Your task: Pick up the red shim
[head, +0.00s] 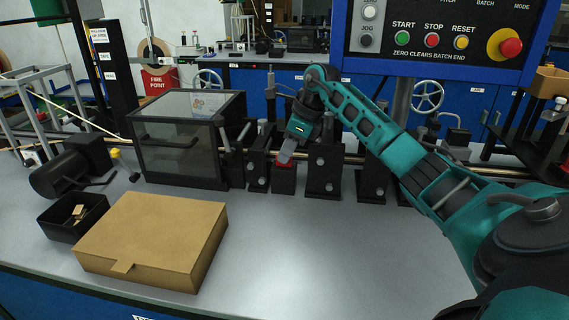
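A small red piece that looks like the red shim (285,164) lies on top of a dark block (284,181) in the row of black brackets, at the middle of the bench. My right gripper (286,155) reaches down from above, with its grey fingertips right over the red piece. The fingers overlap in this view, so I cannot tell how far apart they are or whether they touch the red piece. The gripper partly hides the red piece's far side. My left gripper is not in view.
Black brackets (324,172) stand close on both sides of the dark block, with a rod behind. A clear-sided black case (180,150) stands to the left. A cardboard box (150,240) and a black bin (62,232) are at front left. The bench's front middle is clear.

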